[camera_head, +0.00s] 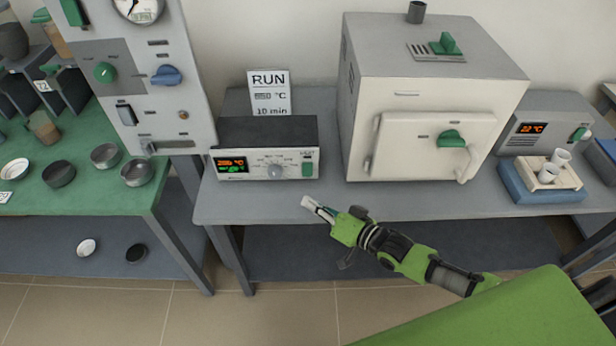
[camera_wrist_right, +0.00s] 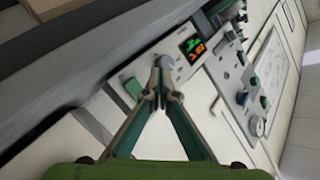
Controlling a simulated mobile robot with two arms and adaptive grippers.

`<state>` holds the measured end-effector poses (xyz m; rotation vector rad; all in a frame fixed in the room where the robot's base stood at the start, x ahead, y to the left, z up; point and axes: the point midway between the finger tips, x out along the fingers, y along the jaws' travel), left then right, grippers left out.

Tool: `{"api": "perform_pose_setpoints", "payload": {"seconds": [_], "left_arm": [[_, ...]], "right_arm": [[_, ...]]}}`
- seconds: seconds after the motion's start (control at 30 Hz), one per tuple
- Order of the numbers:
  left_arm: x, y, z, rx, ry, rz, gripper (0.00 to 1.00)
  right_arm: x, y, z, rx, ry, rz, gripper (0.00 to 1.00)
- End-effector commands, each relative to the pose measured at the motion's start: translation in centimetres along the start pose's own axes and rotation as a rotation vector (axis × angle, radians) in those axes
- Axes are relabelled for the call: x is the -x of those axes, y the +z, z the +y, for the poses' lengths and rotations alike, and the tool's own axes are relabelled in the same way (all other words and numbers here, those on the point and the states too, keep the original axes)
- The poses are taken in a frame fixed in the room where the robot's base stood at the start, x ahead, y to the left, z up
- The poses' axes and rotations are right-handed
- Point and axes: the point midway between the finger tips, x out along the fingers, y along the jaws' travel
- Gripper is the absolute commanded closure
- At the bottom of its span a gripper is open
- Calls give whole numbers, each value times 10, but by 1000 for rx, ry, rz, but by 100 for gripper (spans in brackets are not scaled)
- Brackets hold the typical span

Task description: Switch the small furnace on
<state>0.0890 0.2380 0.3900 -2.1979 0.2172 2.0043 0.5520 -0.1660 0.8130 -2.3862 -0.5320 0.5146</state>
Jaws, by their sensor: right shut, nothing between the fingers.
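The small furnace (camera_head: 425,110) is a pale box on the grey table, its front door closed with a green knob. Left of it stands a control unit (camera_head: 240,172) with lit orange and green digits, a round knob (camera_head: 275,171) and a green switch (camera_head: 307,169) at its right end. My right gripper (camera_head: 308,203) is shut and empty, in front of and below the control unit near the table's front edge. In the right wrist view, its fingertips (camera_wrist_right: 161,88) overlap the control unit's panel, close to the green switch (camera_wrist_right: 132,88); contact cannot be told.
A sign reading RUN (camera_head: 269,92) stands behind the control unit. A tall grey panel (camera_head: 150,70) with a gauge and knobs is at the left. At the right are a unit reading 22 °C (camera_head: 535,142) and a blue tray (camera_head: 515,188) with white cups.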

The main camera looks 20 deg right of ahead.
Motion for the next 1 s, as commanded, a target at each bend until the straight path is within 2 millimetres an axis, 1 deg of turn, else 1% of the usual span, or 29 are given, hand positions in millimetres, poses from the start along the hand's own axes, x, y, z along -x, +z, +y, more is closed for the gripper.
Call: {"api": "perform_pose_setpoints", "payload": {"seconds": [0.03,0.2,0.4,0.6,1.0], "left_arm": [[-12,1,1,0,1,0,71],[-34,2,4,1,3,1,71],[-54,3,7,2,6,2,71],[-62,4,7,2,6,2,71],[-62,4,6,1,5,2,71]], "right_arm": [[-7,-1,8,4,-1,2,100],[-25,-13,21,6,-1,2,100],[-41,-26,32,5,-1,1,100],[-49,-34,38,3,2,-1,100],[-50,-36,37,1,2,-1,100]]}}
